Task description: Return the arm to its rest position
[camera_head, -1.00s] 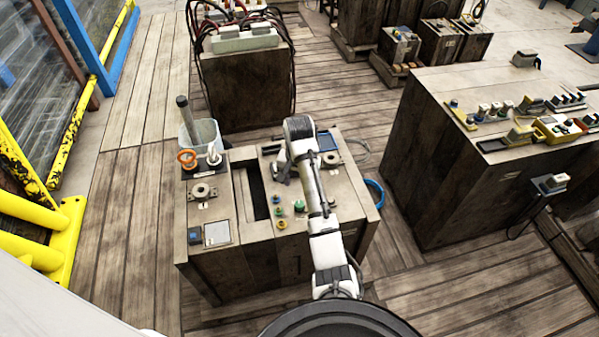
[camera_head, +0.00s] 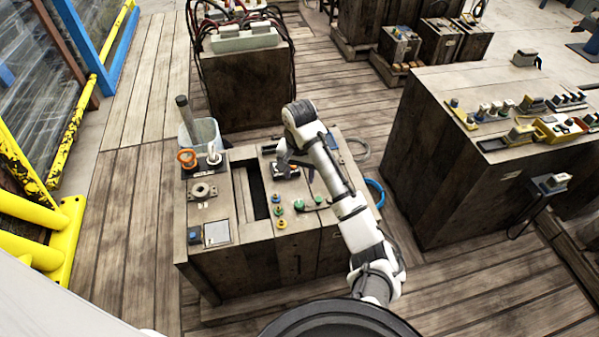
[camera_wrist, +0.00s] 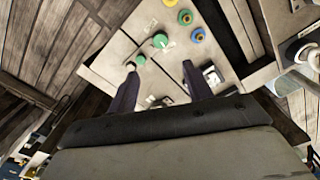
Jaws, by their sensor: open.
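My gripper (camera_head: 281,164) is over the right half of the near wooden mould block (camera_head: 258,262), in the head view. It is above or beside a small dark fitting on the block's top; the exact gap cannot be told. In the wrist view my gripper (camera_wrist: 158,78) shows two dark fingers spread apart with nothing between them. My white arm reaches in from the lower right of the head view.
A clear bucket (camera_head: 207,133) with a dark rod stands behind the block's left side. A block with hoses (camera_head: 245,85) stands farther back. A large block (camera_head: 450,170) with coloured parts is at right. Yellow rails (camera_head: 35,225) bound the left. Wooden floor lies between.

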